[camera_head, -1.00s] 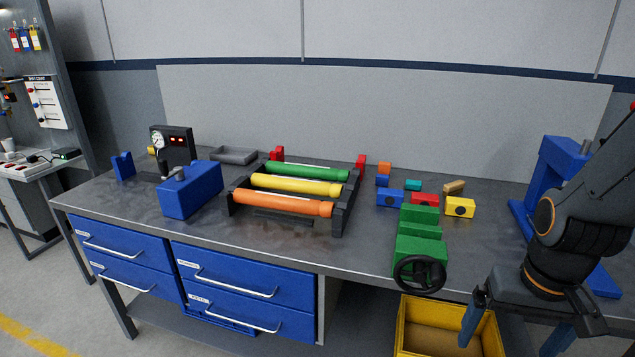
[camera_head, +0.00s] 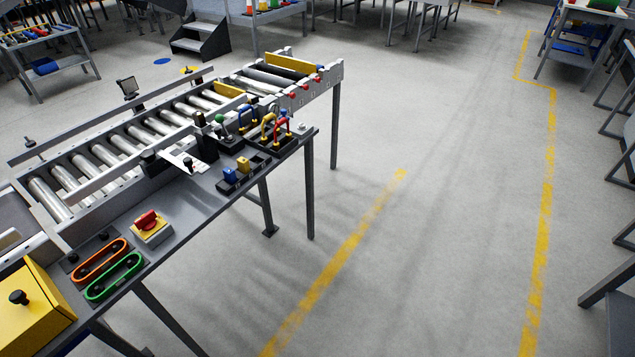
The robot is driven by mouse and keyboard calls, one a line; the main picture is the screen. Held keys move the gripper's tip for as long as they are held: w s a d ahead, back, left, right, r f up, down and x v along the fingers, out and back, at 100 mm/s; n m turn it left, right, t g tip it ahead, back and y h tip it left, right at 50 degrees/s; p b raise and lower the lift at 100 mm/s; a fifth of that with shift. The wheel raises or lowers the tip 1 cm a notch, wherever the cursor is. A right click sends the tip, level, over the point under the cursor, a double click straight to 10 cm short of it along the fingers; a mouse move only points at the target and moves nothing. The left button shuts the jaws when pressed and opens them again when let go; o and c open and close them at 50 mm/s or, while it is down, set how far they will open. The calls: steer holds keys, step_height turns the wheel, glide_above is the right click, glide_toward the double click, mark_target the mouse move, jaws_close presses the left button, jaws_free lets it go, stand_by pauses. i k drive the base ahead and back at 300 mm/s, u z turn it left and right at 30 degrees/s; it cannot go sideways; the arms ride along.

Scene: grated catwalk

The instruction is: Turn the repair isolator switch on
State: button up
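A rotary switch (camera_head: 149,229) with a red handle on a yellow and grey box sits on the grey side shelf of a roller conveyor, at the lower left of the head view. It looks like the isolator switch, but I can read no label on it. I cannot tell its on or off position. My gripper is outside the view.
Orange and green oval loops (camera_head: 113,275) and a yellow box with a black knob (camera_head: 34,304) lie left of the switch. Padlocks (camera_head: 272,129) and small blocks (camera_head: 236,170) are farther along the shelf. The roller conveyor (camera_head: 131,145) runs behind. Open floor (camera_head: 420,220) lies right.

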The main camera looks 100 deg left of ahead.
mark_target(148, 221)
steer(key=u, duration=4.15)
steer(key=i, duration=1)
steer(key=u, duration=0.5)
